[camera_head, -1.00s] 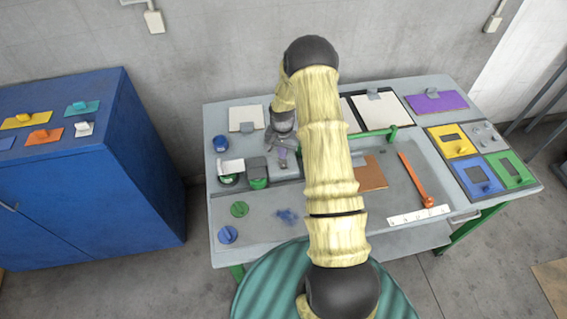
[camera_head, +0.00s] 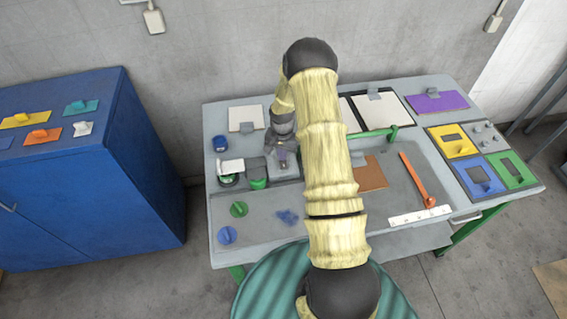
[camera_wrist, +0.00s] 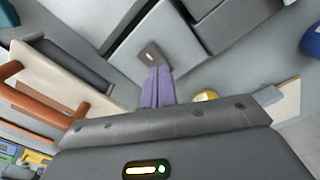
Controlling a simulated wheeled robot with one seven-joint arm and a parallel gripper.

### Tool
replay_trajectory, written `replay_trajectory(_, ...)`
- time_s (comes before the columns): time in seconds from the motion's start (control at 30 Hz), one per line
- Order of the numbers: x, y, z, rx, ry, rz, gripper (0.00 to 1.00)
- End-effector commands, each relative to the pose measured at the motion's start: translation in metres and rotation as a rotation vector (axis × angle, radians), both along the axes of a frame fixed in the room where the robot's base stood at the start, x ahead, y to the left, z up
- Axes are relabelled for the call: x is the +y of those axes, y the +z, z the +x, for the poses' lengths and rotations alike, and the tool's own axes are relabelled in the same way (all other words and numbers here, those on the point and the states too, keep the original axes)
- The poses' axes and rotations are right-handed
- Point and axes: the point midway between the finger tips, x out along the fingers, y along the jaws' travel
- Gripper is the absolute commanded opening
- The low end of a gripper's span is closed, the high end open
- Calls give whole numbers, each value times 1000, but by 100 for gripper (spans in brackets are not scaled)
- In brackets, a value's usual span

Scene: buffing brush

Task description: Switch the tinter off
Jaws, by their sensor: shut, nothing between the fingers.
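A light grey box (camera_wrist: 158,38), which seems to be the tinter, stands under my gripper. It carries a small dark plate with a pale switch (camera_wrist: 151,55) near its edge. In the head view the box (camera_head: 284,173) is partly covered by my gripper (camera_head: 282,160). In the wrist view my gripper (camera_wrist: 157,72) has its purple fingers together and empty. The fingertips are right at the lower edge of the dark plate; whether they touch it I cannot tell. The switch's exact position is too small to read.
A darker grey box and a green-based jar (camera_head: 257,181) stand left of the grey box. A blue jar (camera_head: 221,143) is behind them. An orange-handled tool (camera_head: 416,180) and a brown board (camera_head: 370,174) lie to the right. Green and blue discs lie in front.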

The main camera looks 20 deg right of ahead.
Motion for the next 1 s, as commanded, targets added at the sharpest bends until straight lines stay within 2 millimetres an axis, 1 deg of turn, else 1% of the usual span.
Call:
replay_trajectory(0.87, 0, -12, 0, 0, 0, 0, 0)
replay_trajectory(1.0, 0, -9, 0, 0, 0, 0, 0)
